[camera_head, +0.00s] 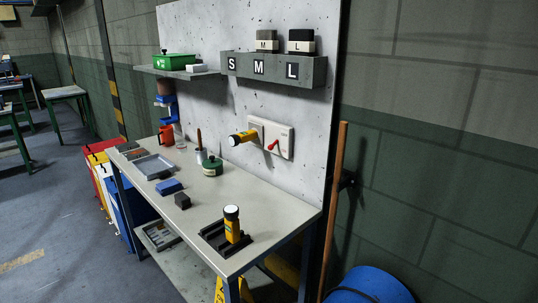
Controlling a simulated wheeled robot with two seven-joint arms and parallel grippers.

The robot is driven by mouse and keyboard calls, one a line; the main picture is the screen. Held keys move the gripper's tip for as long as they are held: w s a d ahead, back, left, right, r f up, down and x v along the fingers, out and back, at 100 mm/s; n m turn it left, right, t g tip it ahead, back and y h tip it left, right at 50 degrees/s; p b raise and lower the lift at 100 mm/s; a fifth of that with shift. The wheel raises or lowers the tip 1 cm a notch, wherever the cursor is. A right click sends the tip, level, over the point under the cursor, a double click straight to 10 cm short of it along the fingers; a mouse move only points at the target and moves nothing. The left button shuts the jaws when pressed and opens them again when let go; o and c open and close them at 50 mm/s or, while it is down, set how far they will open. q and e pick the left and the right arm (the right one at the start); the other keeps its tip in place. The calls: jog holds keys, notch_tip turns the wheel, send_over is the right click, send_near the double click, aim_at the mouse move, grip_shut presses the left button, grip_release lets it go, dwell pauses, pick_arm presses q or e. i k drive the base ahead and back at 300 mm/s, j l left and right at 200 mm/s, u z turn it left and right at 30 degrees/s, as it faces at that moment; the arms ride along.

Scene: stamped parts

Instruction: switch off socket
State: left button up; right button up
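The white socket plate (284,139) is mounted on the pale wall panel above the workbench, right of the middle of the head view. A small red switch lever (273,145) sticks out from it; I cannot tell its on or off position. A yellow and black cylindrical object with a pale end (242,137) projects from the left part of the socket, and hides some of it. Neither of my grippers shows in this view.
The workbench (262,199) holds a grey tray (154,166), a blue block (169,187), a green round container (212,166) and an upright yellow cylinder (232,224) in a dark holder. A shelf marked S, M, L (274,69) hangs above. A wooden pole (336,205) stands right.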

aim_at(271, 147)
jog(key=i+j+z, duration=0.1)
jog(key=j+z, duration=0.65)
jog(key=z, duration=0.15)
jog(key=j+z, duration=0.45)
